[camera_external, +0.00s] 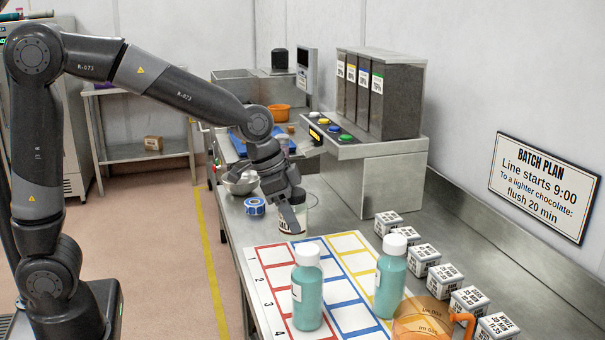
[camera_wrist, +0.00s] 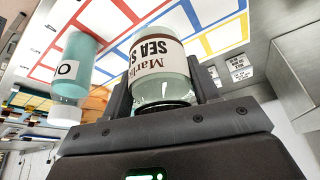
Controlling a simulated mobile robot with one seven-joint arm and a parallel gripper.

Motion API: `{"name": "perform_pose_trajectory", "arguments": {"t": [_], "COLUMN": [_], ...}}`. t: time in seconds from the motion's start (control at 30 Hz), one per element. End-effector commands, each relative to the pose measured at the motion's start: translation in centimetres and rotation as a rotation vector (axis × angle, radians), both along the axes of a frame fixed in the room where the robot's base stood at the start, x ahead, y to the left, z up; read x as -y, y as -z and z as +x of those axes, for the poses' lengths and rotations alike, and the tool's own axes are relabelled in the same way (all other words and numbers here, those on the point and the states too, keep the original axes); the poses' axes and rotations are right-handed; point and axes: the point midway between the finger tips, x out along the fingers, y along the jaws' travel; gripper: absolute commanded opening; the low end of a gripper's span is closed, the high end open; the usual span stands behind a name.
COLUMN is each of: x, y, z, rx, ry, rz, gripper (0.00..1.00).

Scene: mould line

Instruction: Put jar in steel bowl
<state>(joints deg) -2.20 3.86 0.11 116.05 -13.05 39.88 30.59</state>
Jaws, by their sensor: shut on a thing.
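The jar (camera_external: 292,222) has a white label, and in the wrist view the jar (camera_wrist: 155,52) reads "SEA S..." and shows a pale body. My gripper (camera_external: 287,203) is shut on it, and the jar sits between the two fingers of my gripper (camera_wrist: 162,92). The jar is just beyond the far end of the printed mat. I cannot tell whether its base touches the bench. The steel bowl (camera_external: 241,184) stands to the left and farther back on the bench, partly hidden by my wrist. I cannot see into it.
A blue tape roll (camera_external: 255,206) lies between bowl and jar. Two teal bottles (camera_external: 307,290) (camera_external: 390,280) stand on the mat (camera_external: 262,262). An orange jug (camera_external: 425,322) is at the front. Several labelled tins (camera_external: 424,260) line the right. A button console (camera_external: 345,138) stands behind.

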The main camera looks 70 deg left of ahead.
Motion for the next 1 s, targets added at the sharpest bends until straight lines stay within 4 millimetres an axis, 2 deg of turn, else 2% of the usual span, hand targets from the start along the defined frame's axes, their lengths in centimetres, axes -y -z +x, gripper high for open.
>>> {"name": "perform_pose_trajectory", "arguments": {"t": [0.13, 0.27, 0.47, 0.6, 0.7, 0.83, 1.0], "x": [-2.0, -6.8, -17.7, -25.2, -29.7, -33.9, -36.8], "y": [-0.2, -0.3, -0.7, -0.9, -1.1, -1.3, -1.4], "z": [0.7, 1.8, 2.7, 2.0, 1.1, -0.1, -1.1], "rx": [-0.001, -0.006, -0.01, -0.011, -0.007, -0.003, 0.0], "ry": [-0.058, -0.199, -0.508, -0.716, -0.841, -0.963, -1.042], "rz": [-0.002, -0.007, -0.012, -0.012, -0.007, -0.004, 0.001], "gripper": [0.25, 0.25, 0.25, 0.25, 0.25, 0.25, 0.25]}}
